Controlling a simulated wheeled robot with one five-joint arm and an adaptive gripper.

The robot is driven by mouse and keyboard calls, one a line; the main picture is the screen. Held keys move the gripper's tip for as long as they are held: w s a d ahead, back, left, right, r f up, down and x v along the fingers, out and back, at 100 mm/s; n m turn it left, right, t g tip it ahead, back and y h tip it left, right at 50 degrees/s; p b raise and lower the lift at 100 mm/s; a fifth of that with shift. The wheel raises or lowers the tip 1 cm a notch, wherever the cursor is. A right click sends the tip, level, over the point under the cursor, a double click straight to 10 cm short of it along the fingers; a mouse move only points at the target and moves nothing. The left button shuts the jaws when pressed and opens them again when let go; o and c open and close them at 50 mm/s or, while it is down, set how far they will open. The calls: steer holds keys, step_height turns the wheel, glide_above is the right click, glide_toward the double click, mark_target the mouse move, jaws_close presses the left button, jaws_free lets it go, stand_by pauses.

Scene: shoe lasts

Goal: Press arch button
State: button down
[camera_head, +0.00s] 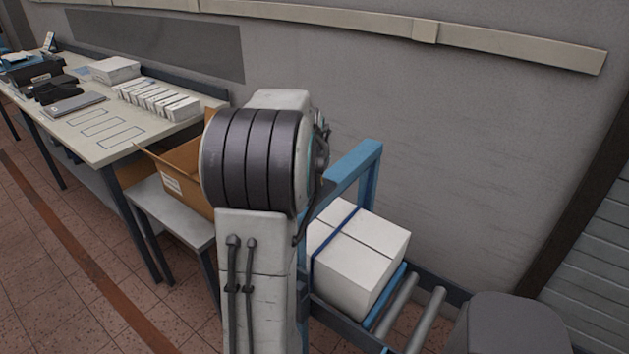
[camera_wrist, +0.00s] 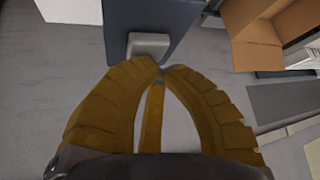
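The blue arch (camera_head: 360,168) stands over the roller conveyor in the head view, partly hidden by my arm. In the wrist view a dark blue-grey post (camera_wrist: 172,22), apparently part of the arch, carries a light grey square block (camera_wrist: 148,45) that looks like the button. My gripper (camera_wrist: 161,70) has two yellow ribbed fingers whose tips meet, with nothing visible between them. The tips appear just below and slightly right of the block; I cannot tell whether they touch it. In the head view my gripper is hidden behind my arm.
A white box (camera_head: 375,252) with a blue strap sits at the arch, beside conveyor rollers (camera_head: 428,318). An open cardboard box (camera_head: 185,172) stands on a small grey table (camera_head: 168,207). A long table (camera_head: 100,148) holds several white boxes. The wall is behind; tiled floor (camera_head: 60,300) is clear at left.

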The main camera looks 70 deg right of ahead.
steer(key=shift+r, duration=0.4)
steer(key=shift+r, duration=0.1)
steer(key=shift+r+p, duration=2.3)
steer(key=shift+r, duration=0.6)
